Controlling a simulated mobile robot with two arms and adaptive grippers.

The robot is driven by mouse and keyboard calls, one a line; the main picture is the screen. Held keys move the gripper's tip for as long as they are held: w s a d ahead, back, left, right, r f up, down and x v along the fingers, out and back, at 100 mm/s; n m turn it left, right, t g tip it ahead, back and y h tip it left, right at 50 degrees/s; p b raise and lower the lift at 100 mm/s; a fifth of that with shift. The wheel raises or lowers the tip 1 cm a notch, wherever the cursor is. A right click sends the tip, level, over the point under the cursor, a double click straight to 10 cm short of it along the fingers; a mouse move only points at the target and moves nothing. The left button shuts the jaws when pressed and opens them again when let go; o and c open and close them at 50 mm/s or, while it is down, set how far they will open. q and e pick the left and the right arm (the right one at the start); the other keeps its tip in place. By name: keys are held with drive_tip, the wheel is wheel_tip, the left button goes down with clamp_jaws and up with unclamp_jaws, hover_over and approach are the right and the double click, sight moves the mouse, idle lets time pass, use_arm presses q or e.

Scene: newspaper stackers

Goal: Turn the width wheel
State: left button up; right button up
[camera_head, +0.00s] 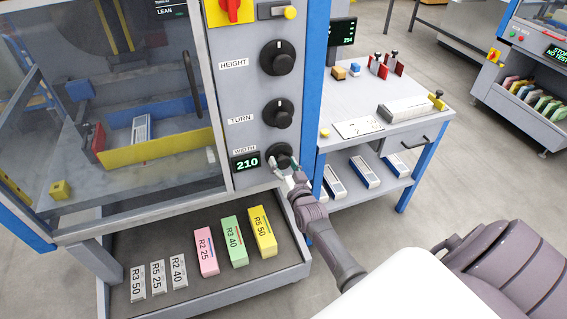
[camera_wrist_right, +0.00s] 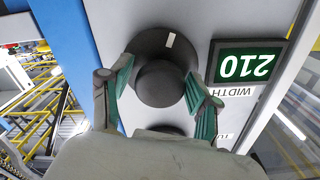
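The width wheel (camera_head: 281,152) is a black round knob, lowest of three on the grey machine panel, beside a display (camera_head: 245,164) reading 210 in green. In the right wrist view the wheel (camera_wrist_right: 160,82) shows a raised hub and a pale mark on its rim. My right gripper (camera_head: 284,166) is at the wheel, one finger on each side. In the wrist view its green-padded fingers (camera_wrist_right: 161,88) are spread around the hub, with a gap on the left; the right finger is very close, contact unclear. My left gripper is not in view.
The turn wheel (camera_head: 278,113) and height wheel (camera_head: 277,57) sit above on the panel. A tray (camera_head: 215,277) with labelled blocks juts out below. A side table (camera_head: 362,105) with small parts stands right of the blue post (camera_head: 314,80).

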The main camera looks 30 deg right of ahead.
drive_tip(key=shift+o, duration=0.5)
drive_tip(key=shift+r, duration=0.1)
drive_tip(key=v, duration=1.2)
